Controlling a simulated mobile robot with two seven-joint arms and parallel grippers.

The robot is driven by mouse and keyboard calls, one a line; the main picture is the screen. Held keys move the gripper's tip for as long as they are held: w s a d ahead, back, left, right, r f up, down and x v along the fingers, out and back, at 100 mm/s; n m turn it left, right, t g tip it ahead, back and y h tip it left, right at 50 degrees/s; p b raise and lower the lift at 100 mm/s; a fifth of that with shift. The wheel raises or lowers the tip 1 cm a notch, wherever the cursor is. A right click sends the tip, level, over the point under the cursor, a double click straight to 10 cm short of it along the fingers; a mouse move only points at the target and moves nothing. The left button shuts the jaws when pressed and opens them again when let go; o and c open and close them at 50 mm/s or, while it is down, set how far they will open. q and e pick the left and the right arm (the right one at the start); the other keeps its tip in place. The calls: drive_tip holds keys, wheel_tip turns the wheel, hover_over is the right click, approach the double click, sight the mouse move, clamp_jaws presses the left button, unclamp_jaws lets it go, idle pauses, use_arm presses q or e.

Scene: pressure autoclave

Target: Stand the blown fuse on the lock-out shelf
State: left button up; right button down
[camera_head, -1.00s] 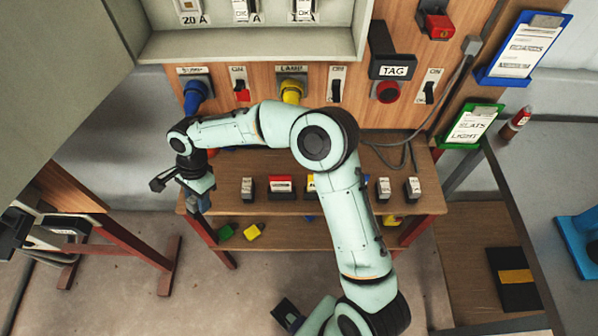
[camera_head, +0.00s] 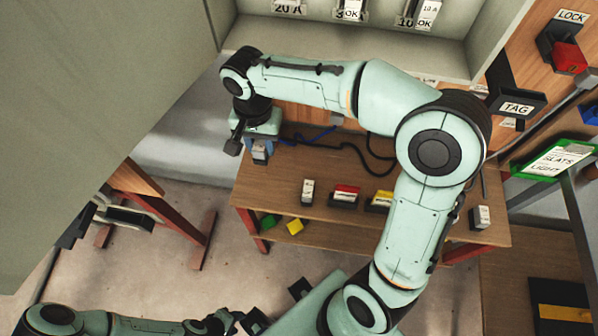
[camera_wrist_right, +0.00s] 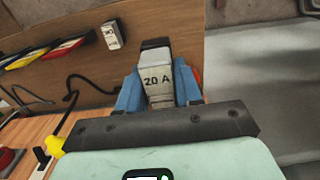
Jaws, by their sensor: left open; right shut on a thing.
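A pale fuse marked 20 A (camera_wrist_right: 157,80) with a dark end is held between the blue fingers of my right gripper (camera_wrist_right: 158,92). In the head view my right gripper (camera_head: 260,152) is shut on it above the left end of the wooden bench (camera_head: 262,186). No visible label names the lock-out shelf, so I cannot tell which surface it is. A lower shelf (camera_head: 318,240) runs under the bench. My left gripper (camera_head: 256,321) is open and empty at the bottom of the head view, away from the bench; its fingers are small and dark.
On the bench stand a white fuse (camera_head: 307,190), a red-topped block (camera_head: 345,196), a yellow-topped block (camera_head: 380,201) and another fuse (camera_head: 481,217). Green and yellow pieces (camera_head: 294,227) lie below. The grey fuse cabinet (camera_head: 345,38) overhangs behind. My right arm hides much of the panel.

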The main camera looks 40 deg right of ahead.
wheel_tip(320, 180, down, 15)
drive_tip(key=shift+s+r+b, duration=0.1)
drive_tip(key=shift+r+b, duration=0.05)
drive_tip(key=shift+b, duration=0.65)
use_arm(q)
drive_tip(key=shift+s+f, duration=0.3)
drive_tip(key=shift+f, duration=0.3)
drive_tip(key=shift+s+f, duration=0.25)
drive_tip(key=shift+f, duration=0.3)
use_arm(e)
drive_tip(key=shift+f, duration=2.6)
drive_tip(key=shift+f+b, duration=0.15)
drive_tip(key=shift+b, duration=0.2)
drive_tip(key=c, duration=0.8)
unclamp_jaws()
use_arm(q)
drive_tip(key=shift+f, duration=0.1)
use_arm(e)
drive_tip(key=shift+o, duration=0.2)
